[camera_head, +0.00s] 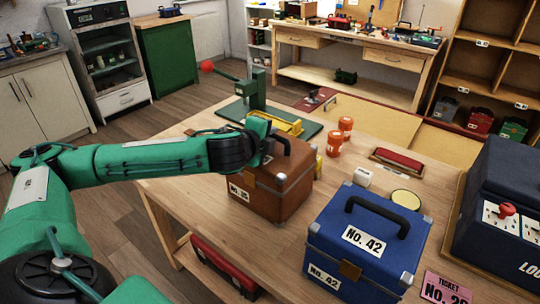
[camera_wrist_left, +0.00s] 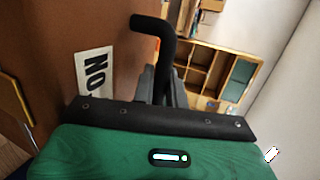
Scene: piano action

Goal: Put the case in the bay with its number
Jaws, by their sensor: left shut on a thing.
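A brown case (camera_head: 277,184) stands on the wooden table, left of a blue case (camera_head: 367,240) labelled No. 42. The brown case's front label (camera_head: 238,192) is too small to read surely. My left gripper (camera_head: 270,150) is at the top of the brown case, shut on its black handle. In the left wrist view the black handle (camera_wrist_left: 154,28) runs between the fingers, beside the brown side with a "NO" label (camera_wrist_left: 95,75). A pink ticket (camera_head: 445,289) lies at the front right, its number partly cut off. Open wooden bays (camera_head: 475,85) with small number tags stand at the back right.
Orange cups (camera_head: 334,144), a green press (camera_head: 256,97) and a red-topped pad (camera_head: 397,160) are on the table. A dark blue box (camera_head: 497,217) stands at the right edge. Grey, red (camera_head: 479,122) and green cases occupy the lower bays. A red case (camera_head: 222,265) is below the table.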

